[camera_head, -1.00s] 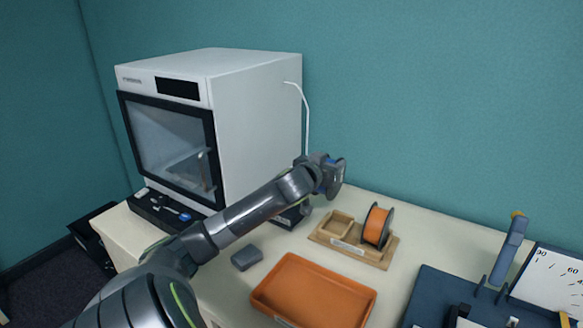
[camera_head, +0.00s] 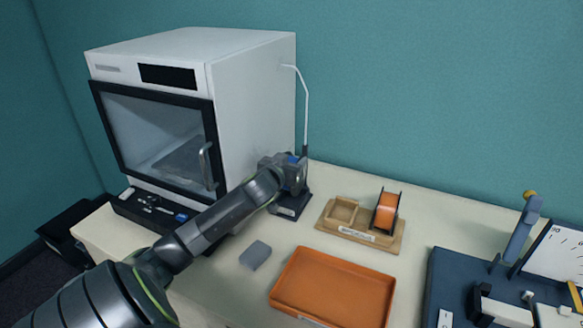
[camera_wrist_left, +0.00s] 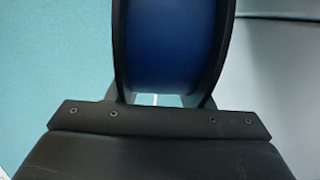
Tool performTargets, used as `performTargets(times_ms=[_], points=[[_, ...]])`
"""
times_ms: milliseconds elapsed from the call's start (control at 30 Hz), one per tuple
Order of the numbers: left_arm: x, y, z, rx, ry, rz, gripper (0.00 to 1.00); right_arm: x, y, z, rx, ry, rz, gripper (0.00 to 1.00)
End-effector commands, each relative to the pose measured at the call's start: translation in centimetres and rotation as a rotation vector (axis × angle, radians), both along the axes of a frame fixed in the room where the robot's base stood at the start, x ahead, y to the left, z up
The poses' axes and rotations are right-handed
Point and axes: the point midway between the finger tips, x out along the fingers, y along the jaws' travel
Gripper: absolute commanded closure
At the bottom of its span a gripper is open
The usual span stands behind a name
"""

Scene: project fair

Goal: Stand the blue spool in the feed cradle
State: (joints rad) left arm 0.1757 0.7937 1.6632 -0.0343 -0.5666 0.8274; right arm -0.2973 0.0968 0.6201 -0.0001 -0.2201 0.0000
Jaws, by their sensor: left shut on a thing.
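The blue spool (camera_wrist_left: 170,45) with dark flanges fills the upper middle of the left wrist view. In the head view only a small blue part of it (camera_head: 293,159) shows at my gripper. My left gripper (camera_head: 291,174) is shut on the spool, beside the printer's right side. The feed cradle (camera_head: 289,208), a dark base with a pale label, stands on the table directly below the gripper in the picture. The gripper and spool hide its upper part. I cannot tell whether the spool touches the cradle. My right gripper is not in view.
A white printer (camera_head: 250,110) stands close on the left, with a white tube on its side. A wooden rack (camera_head: 335,232) holding an orange spool (camera_head: 387,212) is to the right. An orange tray (camera_head: 335,288) and a grey block (camera_head: 255,254) lie in front.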

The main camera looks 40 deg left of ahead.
Motion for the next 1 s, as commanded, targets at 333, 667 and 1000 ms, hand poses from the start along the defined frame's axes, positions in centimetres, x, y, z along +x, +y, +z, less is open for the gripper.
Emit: performTargets(times_ms=[333, 667, 1000], points=[[0.1, -0.1, -2.3, 0.002, -0.003, -0.002, 0.87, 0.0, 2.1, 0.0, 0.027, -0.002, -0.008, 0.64], [0.0, -0.1, -3.1, 0.0, -0.002, -0.002, 0.87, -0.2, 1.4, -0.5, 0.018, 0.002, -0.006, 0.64], [0.0, 0.0, -3.6, -0.001, 0.0, -0.001, 0.42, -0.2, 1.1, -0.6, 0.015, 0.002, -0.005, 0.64]])
